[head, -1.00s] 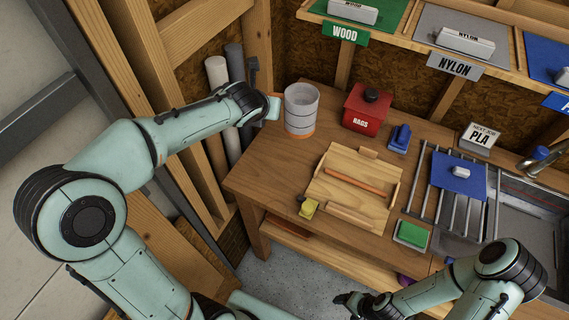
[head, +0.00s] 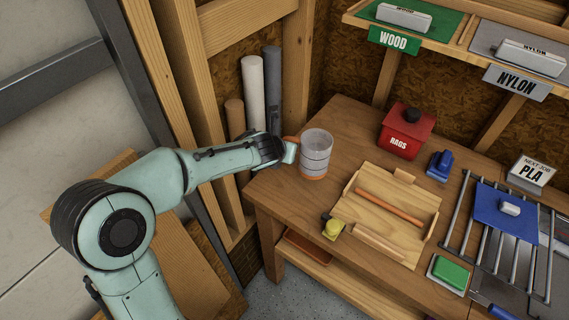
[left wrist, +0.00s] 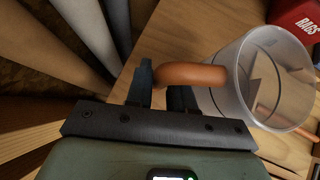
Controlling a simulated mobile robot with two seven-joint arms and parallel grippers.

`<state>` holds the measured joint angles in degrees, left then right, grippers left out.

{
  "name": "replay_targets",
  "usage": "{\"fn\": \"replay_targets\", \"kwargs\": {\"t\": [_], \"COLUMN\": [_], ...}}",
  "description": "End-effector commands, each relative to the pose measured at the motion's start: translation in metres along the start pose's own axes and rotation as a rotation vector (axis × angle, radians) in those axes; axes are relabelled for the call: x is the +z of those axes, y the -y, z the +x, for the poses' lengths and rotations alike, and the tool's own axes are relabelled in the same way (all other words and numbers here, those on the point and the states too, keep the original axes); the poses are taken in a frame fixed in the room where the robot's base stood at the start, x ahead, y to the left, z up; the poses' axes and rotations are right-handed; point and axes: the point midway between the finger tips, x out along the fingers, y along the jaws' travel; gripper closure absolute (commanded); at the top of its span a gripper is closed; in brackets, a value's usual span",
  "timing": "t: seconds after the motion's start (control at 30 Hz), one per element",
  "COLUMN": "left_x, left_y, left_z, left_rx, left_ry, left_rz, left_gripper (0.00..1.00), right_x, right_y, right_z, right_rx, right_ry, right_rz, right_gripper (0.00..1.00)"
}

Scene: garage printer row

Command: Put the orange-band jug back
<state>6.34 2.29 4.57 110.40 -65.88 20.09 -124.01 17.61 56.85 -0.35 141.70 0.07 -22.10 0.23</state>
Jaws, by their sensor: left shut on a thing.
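The clear jug (head: 316,145) has an orange band round its base and an orange handle. It is upright at the left end of the wooden bench (head: 285,205); I cannot tell whether its base touches the top. My left gripper (head: 291,151) is shut on the handle, left of the jug. In the left wrist view, the handle (left wrist: 190,74) runs between the dark fingers (left wrist: 165,88), and the jug's open, empty-looking body (left wrist: 270,80) is to the right. My right gripper is out of view.
A red RAGS box (head: 405,132) stands right of the jug, with a blue object (head: 440,165) beside it. A wooden tray (head: 385,212) and a yellow object (head: 333,229) lie in front. Rolls (head: 253,95) and wall studs stand behind my left gripper. Labelled shelves (head: 455,45) hang above.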

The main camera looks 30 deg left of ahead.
Motion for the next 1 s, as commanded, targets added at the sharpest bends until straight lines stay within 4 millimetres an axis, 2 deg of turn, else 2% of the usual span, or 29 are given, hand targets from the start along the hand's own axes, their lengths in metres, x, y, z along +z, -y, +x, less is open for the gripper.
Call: {"fn": "replay_targets", "kwargs": {"t": [0.27,0.7,0.73,0.8,1.0], "left_x": [-0.029,-0.032,-0.032,-0.031,-0.031], "left_y": [-0.001,-0.001,-0.001,-0.001,-0.001], "left_z": [0.028,0.032,0.032,0.031,0.031], "left_rx": [0.000,0.000,0.000,0.000,0.000], "left_ry": [-0.002,0.001,0.001,0.001,0.001], "left_rz": [0.001,0.000,0.000,0.000,0.000], "left_gripper": [1.00,1.00,0.71,0.52,0.52], "right_x": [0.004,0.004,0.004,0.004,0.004], "right_y": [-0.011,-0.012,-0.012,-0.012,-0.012], "right_z": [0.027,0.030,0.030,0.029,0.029], "right_rx": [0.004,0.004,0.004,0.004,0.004], "right_ry": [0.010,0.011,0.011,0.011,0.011], "right_rz": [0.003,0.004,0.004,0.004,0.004], "right_gripper": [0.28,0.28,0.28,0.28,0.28]}}
